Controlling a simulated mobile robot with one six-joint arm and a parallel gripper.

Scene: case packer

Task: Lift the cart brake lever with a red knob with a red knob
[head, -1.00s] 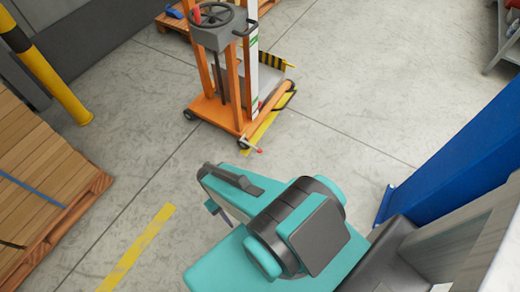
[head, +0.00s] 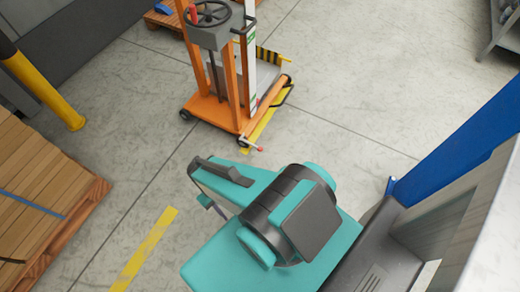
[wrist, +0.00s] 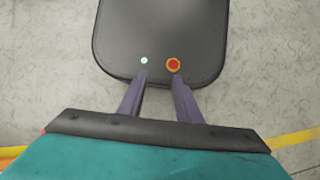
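The orange cart (head: 213,106) stands on the floor at the upper middle of the head view. Its brake lever, with a small red knob (head: 259,149), sticks out low at the cart's near corner, close to the floor. Whether the lever is up or down is too small to tell. My gripper (wrist: 160,77) shows in the wrist view with its two fingers apart and nothing between them. In the head view it is mostly hidden by my teal arm, nearer to the camera than the cart and clear of the knob. The knob is not in the wrist view.
A wooden pallet load (head: 45,190) stands at the left, with a yellow post (head: 50,92) behind it. A blue upright (head: 455,150) stands at the right. A yellow floor line (head: 145,250) lies at the lower left. The floor between arm and cart is clear.

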